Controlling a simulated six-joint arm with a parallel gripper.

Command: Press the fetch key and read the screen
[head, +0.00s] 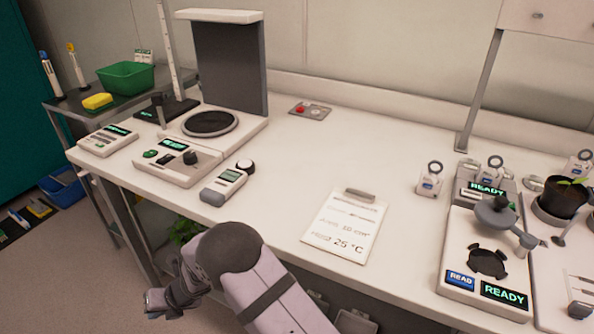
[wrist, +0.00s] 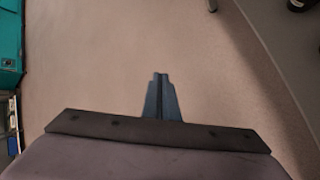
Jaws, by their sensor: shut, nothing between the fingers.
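No key with a readable fetch label shows in the head view. A small white console (head: 108,140) with a dark screen of green text and small keys sits at the bench's left edge; its text is too small to read. My gripper (head: 158,303) hangs off the bench's front edge at lower left, apart from both. In the wrist view my gripper (wrist: 161,78) is shut and empty, over bare floor.
A handheld meter (head: 227,185) and a clipboard sheet (head: 345,227) reading 25 °C lie on the white bench (head: 290,165). At right stands a device (head: 470,268) with a blue READ key and a READY screen. A side table holds a green basket (head: 126,77).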

